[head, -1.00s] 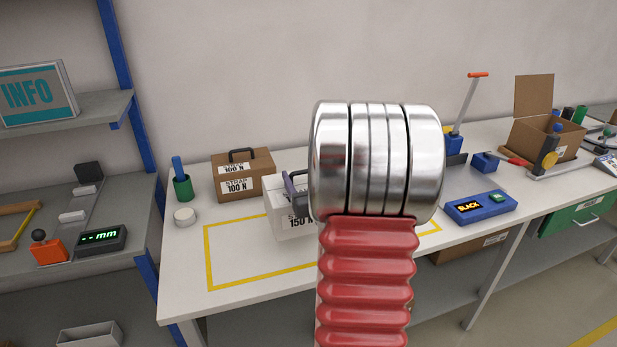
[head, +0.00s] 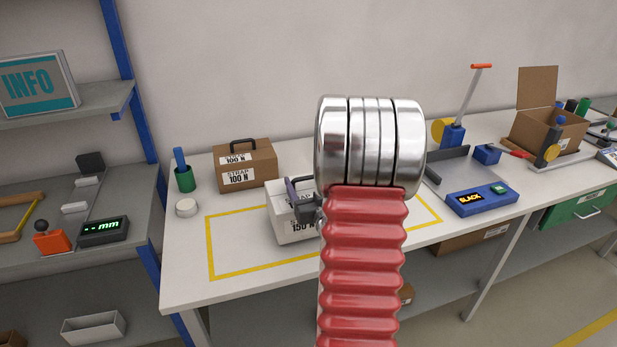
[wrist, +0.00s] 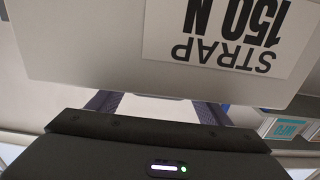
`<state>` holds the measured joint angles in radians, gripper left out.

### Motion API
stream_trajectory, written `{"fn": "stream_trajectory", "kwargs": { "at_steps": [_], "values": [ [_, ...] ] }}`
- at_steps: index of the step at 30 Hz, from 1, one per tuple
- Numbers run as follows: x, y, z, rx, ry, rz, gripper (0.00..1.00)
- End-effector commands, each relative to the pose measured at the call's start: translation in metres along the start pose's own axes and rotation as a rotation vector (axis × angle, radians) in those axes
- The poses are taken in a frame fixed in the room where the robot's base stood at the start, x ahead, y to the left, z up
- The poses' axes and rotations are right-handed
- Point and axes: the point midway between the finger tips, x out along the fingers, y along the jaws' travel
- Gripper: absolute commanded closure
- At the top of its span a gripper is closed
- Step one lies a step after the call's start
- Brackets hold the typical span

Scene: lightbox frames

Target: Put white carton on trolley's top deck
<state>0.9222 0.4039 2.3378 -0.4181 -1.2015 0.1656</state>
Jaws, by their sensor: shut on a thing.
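The white carton (head: 290,228) is over the yellow-outlined part of the bench in the head view, partly hidden by my arm. Its label reads STRAP 150 N. My gripper (head: 303,188) is at the carton's top, shut on its handle. In the wrist view the carton (wrist: 110,60) fills the upper part, its label upside down, and the dark fingers (wrist: 155,106) reach to its top edge. I cannot tell whether its underside touches the bench. I see no trolley in these views.
A brown carton (head: 262,172) marked 100 N stands behind and left on the bench (head: 190,285), near a green cup (head: 185,179) and a white round piece (head: 187,208). A blue box (head: 482,201) reading SLACK is at the right. A shelf unit (head: 150,280) stands left.

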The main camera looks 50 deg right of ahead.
Motion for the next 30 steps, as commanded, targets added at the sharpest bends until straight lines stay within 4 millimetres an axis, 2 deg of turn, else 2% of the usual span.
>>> {"fn": "stream_trajectory", "kwargs": {
  "at_steps": [6, 14, 15, 23, 30],
  "values": [
    [0.001, 0.0, 0.013, -0.002, 0.006, 0.0, 0.91],
    [0.001, 0.0, 0.014, -0.002, 0.007, 0.0, 0.91],
    [0.0, 0.0, 0.017, -0.001, 0.0, 0.0, 0.27],
    [0.0, 0.0, 0.017, -0.001, 0.0, 0.0, 0.09],
    [0.0, 0.0, 0.017, -0.001, 0.0, 0.0, 0.09]
  ]
}}
